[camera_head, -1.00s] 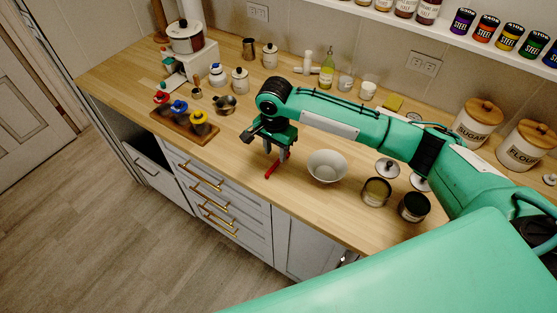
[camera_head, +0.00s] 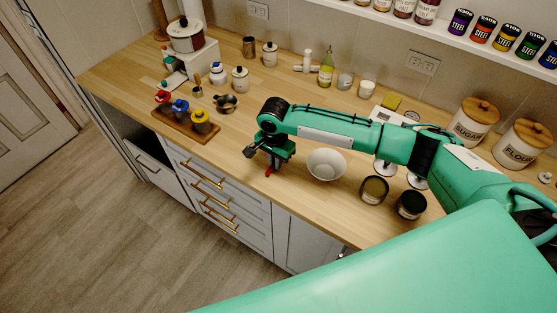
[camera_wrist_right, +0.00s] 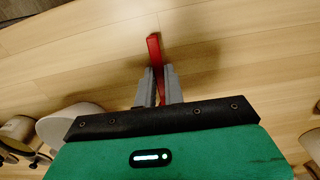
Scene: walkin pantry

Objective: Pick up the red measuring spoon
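The red measuring spoon (camera_head: 268,171) lies at the front part of the wooden counter, left of a white bowl; in the head view only a short red piece shows below my right gripper (camera_head: 272,163). In the right wrist view, the red spoon (camera_wrist_right: 154,48) runs between the two grey fingers of the right gripper (camera_wrist_right: 158,76) and sticks out past their tips. The fingers are close together, one on each side of the red piece, and look shut on it. The rest of the spoon is hidden by the gripper. My left gripper is not in view.
The white bowl (camera_head: 326,165) stands just right of the gripper, with two open tins (camera_head: 374,189) (camera_head: 411,205) further right. A wooden board (camera_head: 186,125) with coloured pieces lies to the left. The counter between board and gripper is clear.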

